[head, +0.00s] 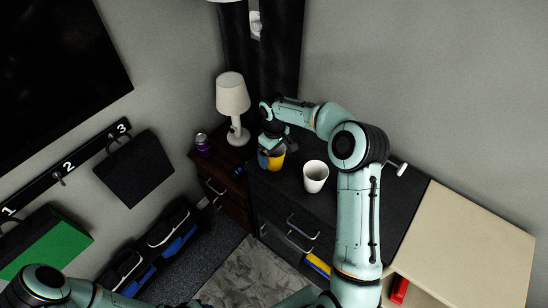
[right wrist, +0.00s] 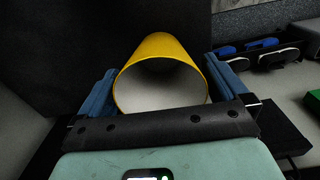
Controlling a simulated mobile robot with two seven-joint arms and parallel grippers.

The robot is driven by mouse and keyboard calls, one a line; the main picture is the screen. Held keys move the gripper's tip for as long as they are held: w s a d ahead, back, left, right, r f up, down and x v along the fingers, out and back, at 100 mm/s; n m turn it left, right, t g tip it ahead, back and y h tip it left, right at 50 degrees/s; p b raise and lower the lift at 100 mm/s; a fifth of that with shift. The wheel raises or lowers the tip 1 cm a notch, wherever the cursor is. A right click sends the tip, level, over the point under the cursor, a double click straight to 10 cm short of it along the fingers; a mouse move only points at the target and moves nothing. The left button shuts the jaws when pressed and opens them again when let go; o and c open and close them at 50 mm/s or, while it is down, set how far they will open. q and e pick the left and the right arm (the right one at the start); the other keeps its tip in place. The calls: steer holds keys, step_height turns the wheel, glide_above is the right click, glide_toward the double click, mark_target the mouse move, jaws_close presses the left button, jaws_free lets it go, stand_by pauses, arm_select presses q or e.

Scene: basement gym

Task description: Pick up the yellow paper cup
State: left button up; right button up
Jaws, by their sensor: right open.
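The yellow paper cup (head: 277,160) stands on the dark cabinet top in the head view, close to its left edge. In the right wrist view the yellow cup (right wrist: 165,50) shows its white inside, with its mouth toward the camera. My right gripper (head: 270,152) is at the cup in the head view. In the right wrist view my right gripper (right wrist: 165,85) is open, with one blue finger on each side of the cup. I cannot tell whether either finger touches it. My left arm shows at the lower left of the head view; its gripper is out of view.
A white cup (head: 315,176) stands just right of the yellow cup on the dark cabinet (head: 330,205). A white lamp (head: 233,100) and a purple can (head: 203,144) stand on the brown nightstand (head: 207,170) to the left. A beige cabinet (head: 465,245) is at the right.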

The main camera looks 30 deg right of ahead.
steer(key=shift+c, duration=0.3)
steer(key=c, duration=0.9)
steer(key=shift+r, duration=0.15)
